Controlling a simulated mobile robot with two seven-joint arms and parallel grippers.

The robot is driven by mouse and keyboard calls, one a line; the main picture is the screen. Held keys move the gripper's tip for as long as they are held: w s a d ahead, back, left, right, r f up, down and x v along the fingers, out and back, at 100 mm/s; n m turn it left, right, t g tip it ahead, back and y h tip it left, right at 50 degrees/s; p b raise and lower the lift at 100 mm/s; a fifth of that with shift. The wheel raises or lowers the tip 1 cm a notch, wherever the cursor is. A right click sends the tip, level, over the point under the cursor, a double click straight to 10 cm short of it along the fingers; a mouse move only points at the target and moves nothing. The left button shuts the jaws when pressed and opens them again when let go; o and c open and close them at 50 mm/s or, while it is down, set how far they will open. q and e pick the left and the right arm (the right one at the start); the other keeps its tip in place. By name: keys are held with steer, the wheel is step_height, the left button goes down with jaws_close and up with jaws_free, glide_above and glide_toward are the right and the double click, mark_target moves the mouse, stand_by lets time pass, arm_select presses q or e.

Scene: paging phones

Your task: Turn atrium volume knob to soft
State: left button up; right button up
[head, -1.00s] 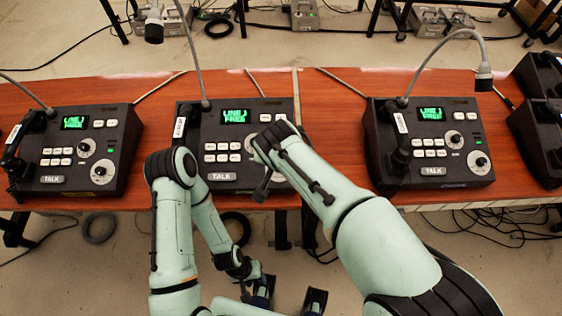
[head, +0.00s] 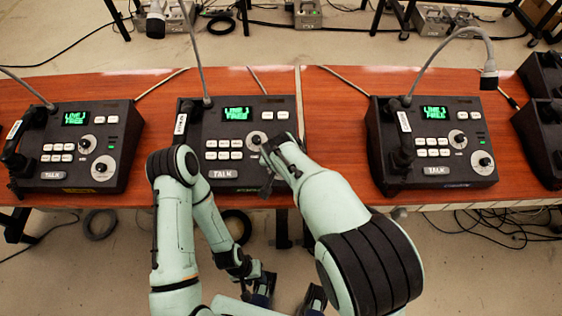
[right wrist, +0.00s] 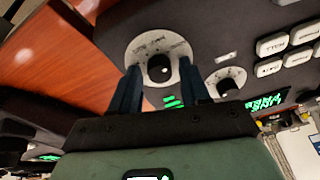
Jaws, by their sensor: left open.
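The middle dark paging phone (head: 229,187) has a green screen and a TALK key. Its upper knob (head: 257,141) shows beside my right arm, which covers the lower right corner. In the right wrist view, a larger black knob (right wrist: 160,67) sits on a round white dial. A smaller knob (right wrist: 227,85) is beside it. My right gripper (right wrist: 160,85) is open, its two fingers apart with the larger knob between them in the picture. I cannot tell whether they touch it. The dial lettering is too small to read. My left gripper (head: 288,296) is open and empty, low in front of the table.
Similar phones stand to the left (head: 76,172) and right (head: 436,170) on the wooden table (head: 330,100). Gooseneck microphones (head: 488,75) rise from the phones. A black handset (head: 398,145) lies along the right phone's left side. Cables lie on the floor below.

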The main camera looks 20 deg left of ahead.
jaws_close()
steer(key=n, duration=0.4)
steer(key=shift+y, duration=0.3)
steer(key=n, duration=0.2)
steer(key=shift+r+n+g, duration=0.1)
steer(key=shift+n+g, duration=0.2)
steer(key=shift+n, duration=0.1)
steer(key=n+p, duration=0.1)
steer(key=n, duration=0.3)
steer(key=shift+w+n+y+p, duration=0.1)
steer(key=shift+n+y+p, duration=0.2)
steer(key=shift+p, duration=0.05)
arm_select(q)
steer(key=shift+w+r+p, duration=0.25)
steer(key=shift+r+p, duration=0.05)
steer(key=shift+r, duration=0.35)
steer(key=shift+w+r+p, duration=0.25)
steer(key=shift+r+p, duration=0.1)
steer(key=shift+r, duration=0.25)
steer(key=shift+w+r+p, duration=0.25)
steer(key=shift+r+p, duration=0.05)
steer(key=shift+r, duration=0.35)
arm_select(e)
steer(key=shift+n+g, duration=0.5)
steer(key=shift+n, duration=1.8)
